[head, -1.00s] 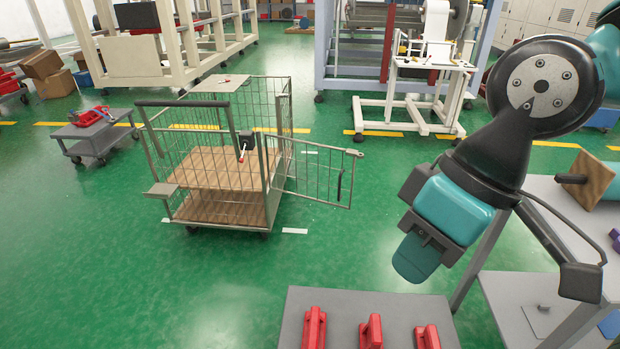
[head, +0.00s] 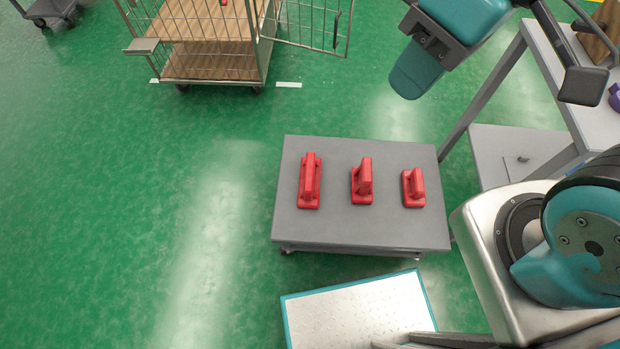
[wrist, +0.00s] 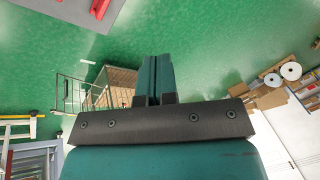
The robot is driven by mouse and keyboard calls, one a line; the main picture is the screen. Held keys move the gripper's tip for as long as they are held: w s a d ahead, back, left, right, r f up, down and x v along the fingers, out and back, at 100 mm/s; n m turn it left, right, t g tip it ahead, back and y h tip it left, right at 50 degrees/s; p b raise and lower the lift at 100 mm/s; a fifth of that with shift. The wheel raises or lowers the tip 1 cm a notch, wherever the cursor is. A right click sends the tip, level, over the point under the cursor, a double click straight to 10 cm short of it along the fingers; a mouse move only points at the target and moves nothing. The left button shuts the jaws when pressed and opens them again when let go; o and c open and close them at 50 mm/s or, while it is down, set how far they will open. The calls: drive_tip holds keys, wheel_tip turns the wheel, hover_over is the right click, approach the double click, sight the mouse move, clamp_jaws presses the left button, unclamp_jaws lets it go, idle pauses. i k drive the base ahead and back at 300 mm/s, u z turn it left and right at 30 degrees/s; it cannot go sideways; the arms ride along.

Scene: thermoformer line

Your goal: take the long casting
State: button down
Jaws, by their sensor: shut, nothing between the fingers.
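Three red castings lie in a row on a grey cart top (head: 330,228). The left one is the long casting (head: 310,182); the middle casting (head: 362,181) and the right casting (head: 413,188) are shorter. My gripper (head: 408,84) hangs behind and above the cart, apart from all three castings. In the wrist view my gripper (wrist: 154,62) is shut and empty, its teal fingers together. There the grey cart (wrist: 65,10) and part of a red casting (wrist: 100,8) show at the top left edge.
A wire cage trolley (head: 210,62) with wooden shelves and an open gate stands behind, at the upper left. A grey bench (head: 556,80) stands at the right, near my arm. Green floor left of the cart is clear.

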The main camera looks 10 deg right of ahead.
sight(309, 185)
drive_tip(key=z, duration=3.2)
drive_tip(key=k, duration=1.65)
drive_tip(key=u, duration=2.15)
drive_tip(key=i, duration=0.5)
drive_tip(key=z, duration=0.05)
